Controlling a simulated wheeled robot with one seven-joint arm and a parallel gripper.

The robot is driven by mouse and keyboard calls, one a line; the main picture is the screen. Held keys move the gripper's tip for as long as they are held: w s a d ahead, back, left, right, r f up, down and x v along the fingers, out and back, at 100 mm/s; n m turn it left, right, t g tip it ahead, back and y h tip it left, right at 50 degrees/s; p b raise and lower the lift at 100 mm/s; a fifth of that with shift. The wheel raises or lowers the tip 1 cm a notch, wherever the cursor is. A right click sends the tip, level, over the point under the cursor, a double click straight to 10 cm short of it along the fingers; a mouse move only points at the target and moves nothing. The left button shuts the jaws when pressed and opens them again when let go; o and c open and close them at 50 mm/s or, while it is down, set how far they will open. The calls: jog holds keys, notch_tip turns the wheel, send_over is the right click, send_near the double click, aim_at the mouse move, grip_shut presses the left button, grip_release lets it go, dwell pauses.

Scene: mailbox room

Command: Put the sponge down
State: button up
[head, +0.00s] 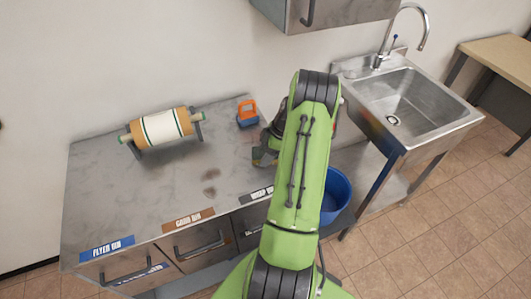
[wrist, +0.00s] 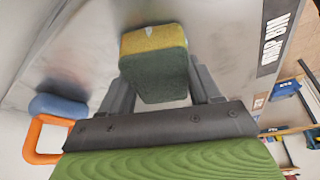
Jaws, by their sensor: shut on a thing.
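The sponge (wrist: 155,68), yellow on one layer and dark green on the other, shows in the wrist view between my gripper's two grey fingers. My gripper (wrist: 163,82) is shut on it. The metal counter top (wrist: 88,45) lies beyond the sponge, and I cannot tell whether the two touch. In the head view my green arm hides most of the gripper, which is over the right end of the counter top (head: 150,195).
A blue block with an orange handle (head: 247,115) stands on the counter close to my gripper. A paper roll on a stand (head: 160,128) is at the back left. Labelled drawers line the front. A blue bucket (head: 337,193) and metal sink (head: 405,103) are right.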

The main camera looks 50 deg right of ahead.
jog(key=shift+f, duration=0.15)
jog(key=o, duration=0.9)
jog(key=shift+o, duration=0.2)
